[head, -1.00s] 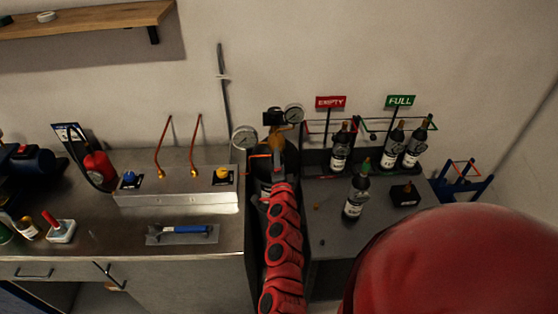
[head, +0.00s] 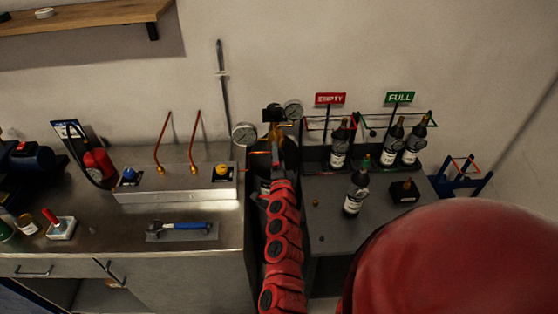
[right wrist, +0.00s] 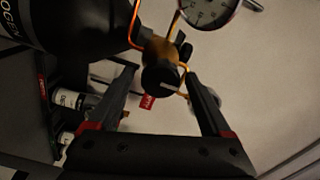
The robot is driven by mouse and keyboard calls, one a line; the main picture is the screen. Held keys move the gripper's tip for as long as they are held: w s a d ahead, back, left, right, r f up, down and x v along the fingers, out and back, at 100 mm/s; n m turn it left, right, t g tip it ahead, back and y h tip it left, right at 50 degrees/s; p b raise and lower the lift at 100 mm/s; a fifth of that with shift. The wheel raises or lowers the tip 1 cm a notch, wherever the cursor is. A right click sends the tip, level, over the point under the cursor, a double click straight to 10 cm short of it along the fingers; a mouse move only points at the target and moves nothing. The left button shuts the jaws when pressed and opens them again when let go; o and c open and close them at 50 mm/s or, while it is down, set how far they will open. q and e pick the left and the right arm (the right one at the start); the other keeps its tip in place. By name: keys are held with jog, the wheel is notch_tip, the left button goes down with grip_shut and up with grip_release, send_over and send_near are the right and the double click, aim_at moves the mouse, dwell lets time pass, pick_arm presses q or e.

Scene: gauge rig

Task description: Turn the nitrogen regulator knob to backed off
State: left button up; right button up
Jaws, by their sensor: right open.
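The nitrogen regulator's black knob (right wrist: 160,78), with a pale mark on its face, shows in the right wrist view on the brass regulator body (right wrist: 158,48). A round white gauge (right wrist: 208,10) sits above it. The dark nitrogen cylinder (right wrist: 75,22) is at the upper left, its label partly cut off. My right gripper (right wrist: 161,76) is open, one finger on either side of the knob in the picture; I see no clear contact. In the head view my right arm hides most of the cylinder and the knob, and two gauges (head: 244,134) (head: 293,110) flank the regulator. My left gripper is out of view.
A steel bench (head: 90,235) at left holds a panel with blue and yellow knobs (head: 221,170) and a blue-handled tool (head: 185,226). A dark table (head: 325,235) at right holds several bottles below EMPTY (head: 330,98) and FULL (head: 399,97) signs.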

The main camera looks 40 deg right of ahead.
jog(key=b+v, duration=0.4)
jog(key=v, duration=1.3)
jog(key=shift+s+a, duration=0.15)
jog(key=shift+a, duration=0.05)
jog(key=shift+f, duration=0.1)
